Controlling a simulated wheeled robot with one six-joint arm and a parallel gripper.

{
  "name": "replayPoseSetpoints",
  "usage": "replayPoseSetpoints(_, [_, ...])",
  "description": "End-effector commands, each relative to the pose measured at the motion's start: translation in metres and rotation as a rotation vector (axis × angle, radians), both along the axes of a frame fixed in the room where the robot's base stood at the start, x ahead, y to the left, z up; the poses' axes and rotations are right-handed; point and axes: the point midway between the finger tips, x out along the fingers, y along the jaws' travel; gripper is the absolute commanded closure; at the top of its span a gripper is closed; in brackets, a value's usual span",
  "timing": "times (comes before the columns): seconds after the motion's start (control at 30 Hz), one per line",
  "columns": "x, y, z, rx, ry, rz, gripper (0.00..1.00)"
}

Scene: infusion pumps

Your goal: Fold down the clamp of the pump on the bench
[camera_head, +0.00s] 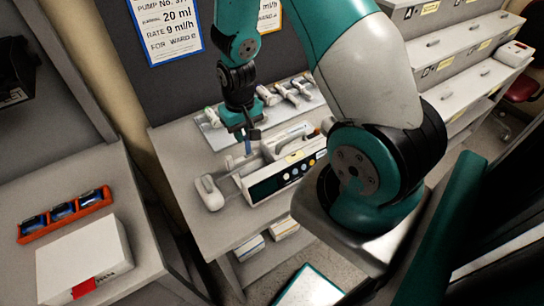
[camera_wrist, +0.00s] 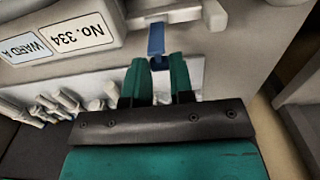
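The pump (camera_head: 285,178) stands on the bench (camera_head: 185,150), with a dark front panel and coloured buttons. In the wrist view, its pale body (camera_wrist: 100,12) carries labels reading "No. 334" and "WARD A". A blue tab (camera_head: 247,147), which looks like the clamp's lever, stands at the pump's back left; the wrist view shows it (camera_wrist: 156,40) beside a pale bar. My gripper (camera_head: 243,132) is directly above it. In the wrist view, my green fingers (camera_wrist: 158,62) are a little apart, with the tab's end at the gap between their tips. Contact cannot be told.
A pale tray (camera_head: 212,132) with several syringes (camera_head: 285,92) lies behind the pump. A grey wall panel with a notice (camera_head: 168,22) rises behind the bench. At left, another surface holds an orange rack (camera_head: 65,213) and a white box (camera_head: 80,262). Stepped drawers stand at right.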

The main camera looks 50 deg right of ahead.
Motion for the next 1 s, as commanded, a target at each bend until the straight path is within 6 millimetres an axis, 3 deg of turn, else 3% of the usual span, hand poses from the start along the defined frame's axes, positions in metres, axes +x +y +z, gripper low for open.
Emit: replayPoseSetpoints(1.0, [-0.018, 0.005, 0.004, 0.001, 0.003, 0.0, 0.84])
